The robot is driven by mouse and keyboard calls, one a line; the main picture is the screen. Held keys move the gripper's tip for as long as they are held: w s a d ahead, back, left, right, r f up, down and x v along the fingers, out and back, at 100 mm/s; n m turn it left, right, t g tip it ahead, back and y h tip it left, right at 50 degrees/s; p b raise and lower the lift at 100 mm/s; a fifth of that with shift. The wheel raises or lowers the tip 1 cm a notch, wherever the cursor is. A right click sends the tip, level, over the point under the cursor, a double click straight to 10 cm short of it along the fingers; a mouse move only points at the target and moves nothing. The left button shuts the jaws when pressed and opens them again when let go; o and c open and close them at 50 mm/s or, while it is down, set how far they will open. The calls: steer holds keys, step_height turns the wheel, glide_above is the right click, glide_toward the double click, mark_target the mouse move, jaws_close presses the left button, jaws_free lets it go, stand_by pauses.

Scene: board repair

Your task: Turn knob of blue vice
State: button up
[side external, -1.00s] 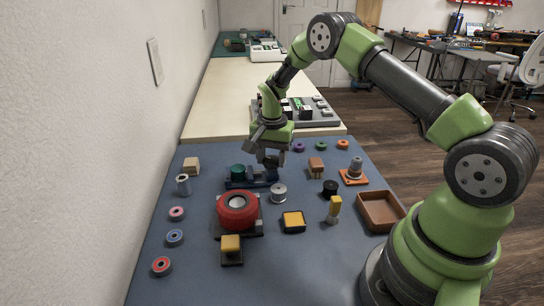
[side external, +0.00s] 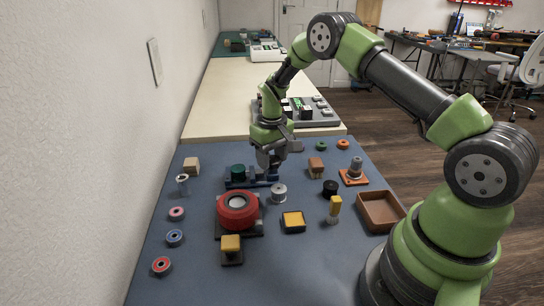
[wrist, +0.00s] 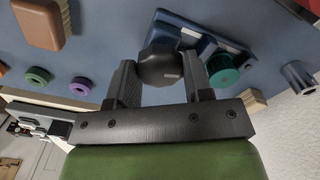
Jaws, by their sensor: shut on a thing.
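The blue vice (side external: 236,183) stands on the blue-grey mat, left of the middle in the side view. It holds a green cylindrical piece (side external: 238,171). In the wrist view the vice's blue body (wrist: 225,35) shows beyond the fingers, with the green piece (wrist: 222,72) beside the right finger. My gripper (side external: 271,170) is down at the vice's right end. In the wrist view my gripper (wrist: 160,77) is shut on the dark faceted knob (wrist: 160,62), one finger on each side. In the side view the fingers mostly hide the knob.
A silver spool (side external: 278,192) stands close in front of my gripper. A red round device (side external: 222,216) sits in front of the vice. A brown block (side external: 316,167) is to the right, and a brown tray (side external: 365,222) lies farther right. A wooden block (side external: 191,164) is at the left.

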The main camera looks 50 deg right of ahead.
mark_target(272, 159)
steer(key=n, duration=0.6)
steer(key=shift+n, duration=0.4)
stand_by(0.3)
steer(key=o, duration=0.9)
step_height(272, 159, up, 10)
